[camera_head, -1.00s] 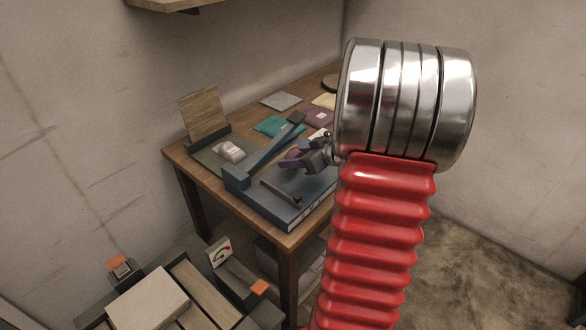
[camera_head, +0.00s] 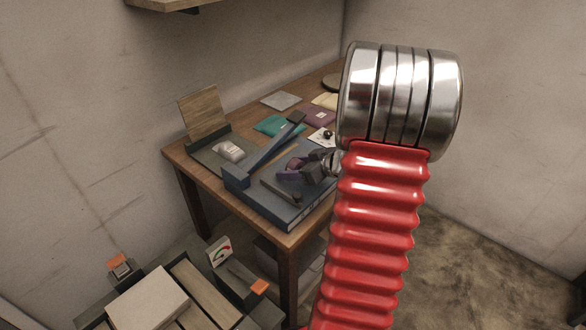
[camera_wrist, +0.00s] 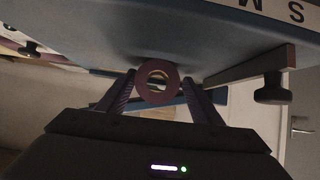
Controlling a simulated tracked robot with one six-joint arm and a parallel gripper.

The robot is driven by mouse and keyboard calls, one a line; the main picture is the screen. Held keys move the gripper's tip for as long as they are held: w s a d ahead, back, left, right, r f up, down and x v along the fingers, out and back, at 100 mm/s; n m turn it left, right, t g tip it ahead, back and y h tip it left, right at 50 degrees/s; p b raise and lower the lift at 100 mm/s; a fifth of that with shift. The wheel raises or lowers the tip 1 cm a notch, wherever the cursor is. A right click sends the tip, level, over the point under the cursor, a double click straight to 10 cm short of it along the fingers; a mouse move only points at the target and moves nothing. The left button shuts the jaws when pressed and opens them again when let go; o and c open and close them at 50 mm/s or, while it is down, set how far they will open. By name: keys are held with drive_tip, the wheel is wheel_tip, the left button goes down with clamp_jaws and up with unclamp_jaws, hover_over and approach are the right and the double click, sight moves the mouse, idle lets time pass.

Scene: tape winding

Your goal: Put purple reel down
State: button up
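The purple reel (camera_wrist: 145,88) is between the two fingertips of my gripper (camera_wrist: 158,84) in the wrist view, with its round hole facing the camera. Both fingers lean in against its sides. In the head view the reel (camera_head: 296,163) and my gripper (camera_head: 303,170) are low over the blue-grey winding base (camera_head: 258,205). I cannot tell whether the reel touches the base. The base also shows tilted across the top of the wrist view (camera_wrist: 225,40). My red arm hides the base's right end.
A dark lever with a knob (camera_head: 297,198) lies on the base in front of my gripper. A raised blue bar (camera_head: 265,157) stands behind it. Teal (camera_head: 277,126) and purple (camera_head: 318,117) packets lie farther back. A wooden board (camera_head: 204,116) stands at the table's left.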

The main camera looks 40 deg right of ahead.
drive_tip(key=shift+o, duration=0.5)
drive_tip(key=shift+s+r, duration=0.35)
drive_tip(key=v, duration=1.1)
drive_tip(key=shift+s, duration=0.1)
